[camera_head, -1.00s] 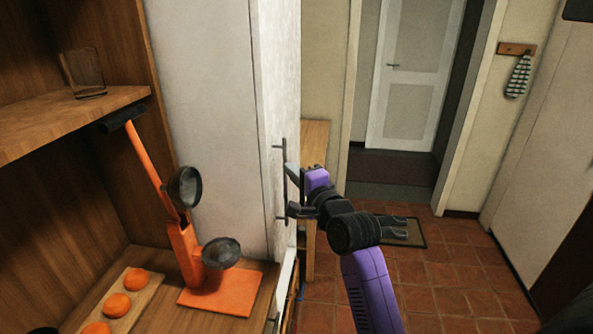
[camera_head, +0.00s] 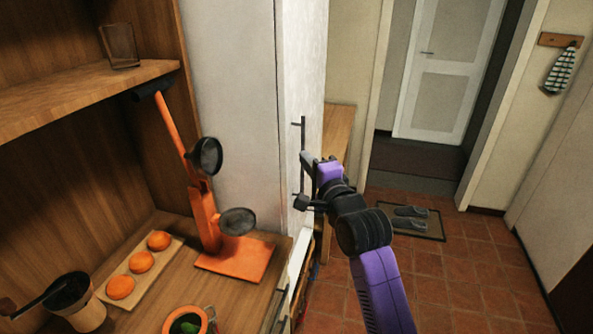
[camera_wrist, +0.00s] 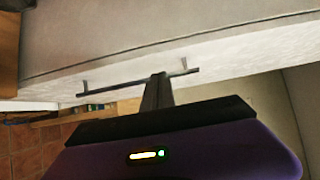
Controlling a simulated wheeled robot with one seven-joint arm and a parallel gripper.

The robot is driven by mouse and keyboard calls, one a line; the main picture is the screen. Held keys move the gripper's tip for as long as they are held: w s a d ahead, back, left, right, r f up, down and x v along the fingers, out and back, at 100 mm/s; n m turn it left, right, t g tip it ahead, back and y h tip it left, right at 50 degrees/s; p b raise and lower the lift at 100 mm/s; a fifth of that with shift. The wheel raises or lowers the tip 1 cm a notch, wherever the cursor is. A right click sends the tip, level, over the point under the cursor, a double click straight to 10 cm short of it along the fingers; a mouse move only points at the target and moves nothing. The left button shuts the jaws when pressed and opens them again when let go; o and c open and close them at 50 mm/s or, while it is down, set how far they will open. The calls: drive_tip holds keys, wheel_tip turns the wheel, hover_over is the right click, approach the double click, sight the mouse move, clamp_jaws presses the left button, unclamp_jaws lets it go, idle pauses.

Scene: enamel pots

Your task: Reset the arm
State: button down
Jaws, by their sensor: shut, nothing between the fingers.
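My gripper (camera_head: 305,180) is at the end of my purple and black arm, in the middle of the head view. It is beside the dark bar handle (camera_head: 303,150) on the tall white cabinet (camera_head: 235,110). In the wrist view, the shut fingers (camera_wrist: 157,90) reach up to the bar handle (camera_wrist: 120,87) and overlap it in the picture. I cannot tell whether they touch it. Nothing is held between the fingers.
An orange stand (camera_head: 205,205) with dark cups, a board (camera_head: 165,255) with orange round items, a pot (camera_head: 87,315) and a bowl (camera_head: 190,322) are on the wooden counter at left. A wooden bench (camera_head: 340,130) stands behind the cabinet. Tiled floor (camera_head: 460,275) is open at right.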

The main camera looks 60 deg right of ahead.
drive_tip(key=shift+w+a+b, duration=0.2)
drive_tip(key=shift+a, duration=0.85)
drive_tip(key=shift+w+a+b, duration=0.15)
drive_tip(key=shift+a, duration=0.9)
drive_tip(key=s+a+f+n+t+y, duration=0.25)
drive_tip(key=s+a+n, duration=0.25)
drive_tip(key=a+n, duration=0.35)
drive_tip(key=s+a+f+n+t+y, duration=0.1)
drive_tip(key=s+a+f+n, duration=0.3)
drive_tip(key=a+n, duration=0.45)
drive_tip(key=s+a+f+n+g+y, duration=0.1)
drive_tip(key=s+a+f+n+y, duration=0.1)
drive_tip(key=s, duration=0.5)
drive_tip(key=s+a+f+n+g+y, duration=0.1)
drive_tip(key=s+a+f+n+y, duration=0.1)
drive_tip(key=s+a, duration=0.4)
drive_tip(key=s+a+f+n+g+y, duration=0.1)
drive_tip(key=s+a+f+n+y, duration=0.1)
drive_tip(key=s, duration=0.7)
wheel_tip(320, 180, down, 3)
drive_tip(key=shift+a+r+n+g, duration=0.2)
drive_tip(key=shift+a+n+g, duration=0.15)
drive_tip(key=shift+a+n, duration=0.75)
drive_tip(key=shift+w+a+y, duration=0.1)
drive_tip(key=shift+y, duration=0.15)
